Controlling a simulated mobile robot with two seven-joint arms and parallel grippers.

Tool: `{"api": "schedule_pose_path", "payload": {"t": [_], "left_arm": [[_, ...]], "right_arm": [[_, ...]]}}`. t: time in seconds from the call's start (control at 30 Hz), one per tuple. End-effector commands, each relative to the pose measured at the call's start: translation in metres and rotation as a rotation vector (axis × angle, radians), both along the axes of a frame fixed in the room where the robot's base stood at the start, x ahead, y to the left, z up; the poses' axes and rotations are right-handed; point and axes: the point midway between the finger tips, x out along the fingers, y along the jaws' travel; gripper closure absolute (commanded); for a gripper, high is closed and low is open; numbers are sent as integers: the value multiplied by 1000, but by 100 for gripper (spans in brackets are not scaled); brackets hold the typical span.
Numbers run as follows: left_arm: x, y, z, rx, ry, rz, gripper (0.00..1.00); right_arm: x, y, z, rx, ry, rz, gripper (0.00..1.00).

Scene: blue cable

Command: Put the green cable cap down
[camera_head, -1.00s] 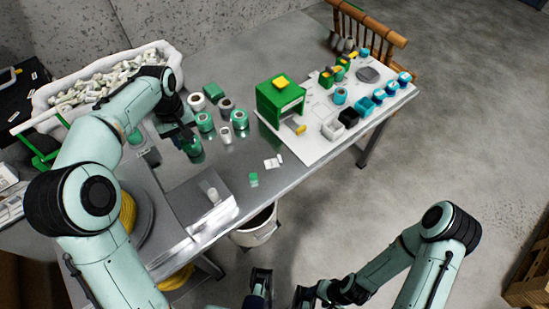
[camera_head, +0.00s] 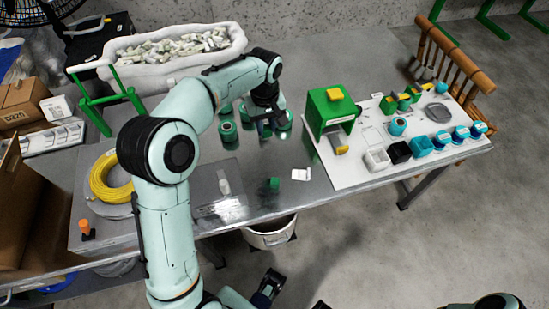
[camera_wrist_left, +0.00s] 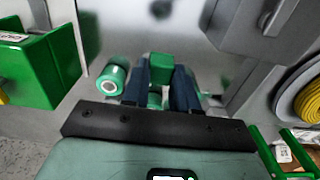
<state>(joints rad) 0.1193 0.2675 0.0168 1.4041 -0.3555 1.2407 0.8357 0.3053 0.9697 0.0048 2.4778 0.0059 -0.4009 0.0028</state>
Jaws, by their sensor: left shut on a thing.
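My left gripper (camera_head: 268,130) is over the table among the green spools, fingers pointing down. In the left wrist view, its two dark blue fingers (camera_wrist_left: 162,88) are shut on a green piece, which I take as the green cable cap (camera_wrist_left: 158,75). The head view mostly hides this piece behind the gripper. A green spool with a pale ring (camera_wrist_left: 112,80) lies beside the fingers. Another small green piece (camera_head: 273,183) stands on the table's near part. A dark tip (camera_head: 268,288), probably my right gripper, shows at the bottom edge; its opening is unclear.
A green spool (camera_head: 228,131) stands left of the gripper. A green press box (camera_head: 328,112) stands on the white board (camera_head: 350,172) with several small bins. A white-lined bin (camera_head: 120,75) is at the back. Some bare metal table (camera_head: 240,165) lies in front.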

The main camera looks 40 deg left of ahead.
Motion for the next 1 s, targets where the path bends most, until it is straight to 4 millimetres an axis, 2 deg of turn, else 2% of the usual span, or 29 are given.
{"api": "schedule_pose_path", "payload": {"t": [0.03, 0.1, 0.3, 0.53, 0.8, 1.0], "left_arm": [[-1, 0, -18, -1, 6, 0, 99], [-1, 0, -37, -1, 7, -1, 99], [-1, 0, -79, 0, 4, -1, 99], [0, 0, -98, -1, 2, -1, 99], [0, 0, -142, 0, 3, -1, 99], [0, 0, -149, -1, -1, 0, 99]], "right_arm": [[1, 0, -4, 0, -4, 0, 42], [2, 0, -7, -1, -9, -2, 42], [5, 0, -11, -3, -20, -4, 42], [6, 0, -13, -3, -23, -4, 42], [8, 0, -19, -4, -30, -6, 42], [8, 0, -19, -5, -32, -6, 42]]}}
